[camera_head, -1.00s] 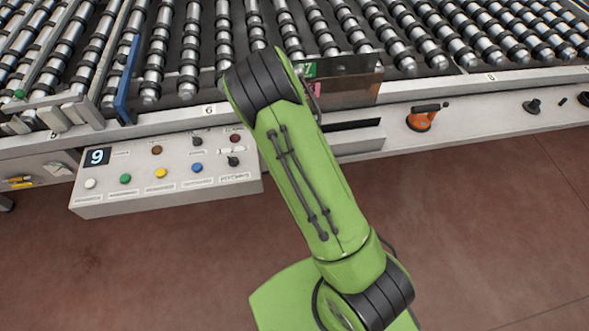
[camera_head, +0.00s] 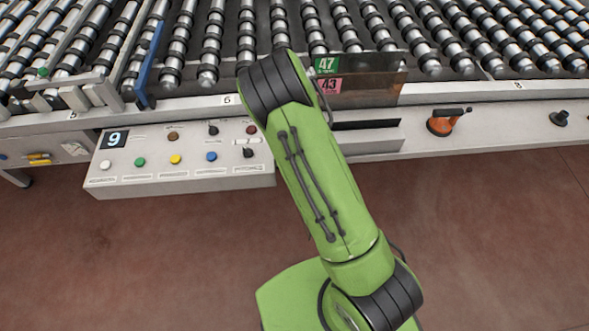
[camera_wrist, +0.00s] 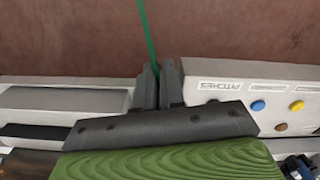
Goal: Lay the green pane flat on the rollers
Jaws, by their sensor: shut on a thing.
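In the wrist view my gripper (camera_wrist: 158,87) is shut on a thin green strip, which looks like the green pane (camera_wrist: 148,35) seen edge-on. The strip runs from between the fingers to the top of that view. In the head view my arm hides the gripper, and I cannot make out the held pane there. The rollers (camera_head: 282,22) lie in rows with black rings across the machine bed, beyond my arm. No pane shows lying flat on the visible rollers.
A brownish pane (camera_head: 375,80) stands upright at the bed's front edge, near a green 47 tag (camera_head: 326,65) and a pink 43 tag (camera_head: 326,86).

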